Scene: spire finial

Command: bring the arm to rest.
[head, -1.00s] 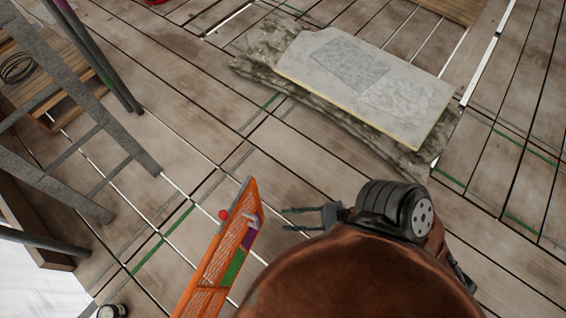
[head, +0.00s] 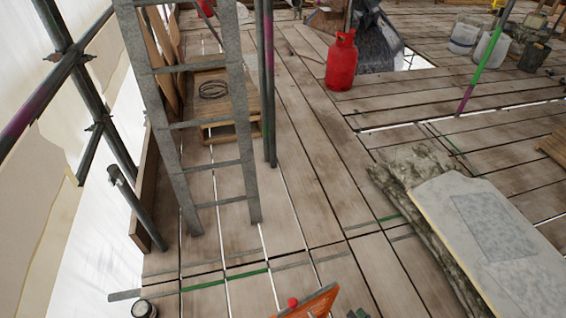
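Only the tips of my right gripper (head: 357,313) show, at the bottom edge of the head view, just right of an orange perforated piece (head: 312,303). Two small tips seem to stand apart with nothing seen between them; the rest of the gripper and its arm are below the frame. A second ago its two fingers showed clearly apart and empty. My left gripper is not in view.
A grey ladder (head: 176,125) stands at the left. A pale slab (head: 505,275) lies on a rough mat (head: 392,180) at the right. A red gas cylinder (head: 341,63) stands at the back. Bare planks lie between. A small can (head: 144,309) stands bottom left.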

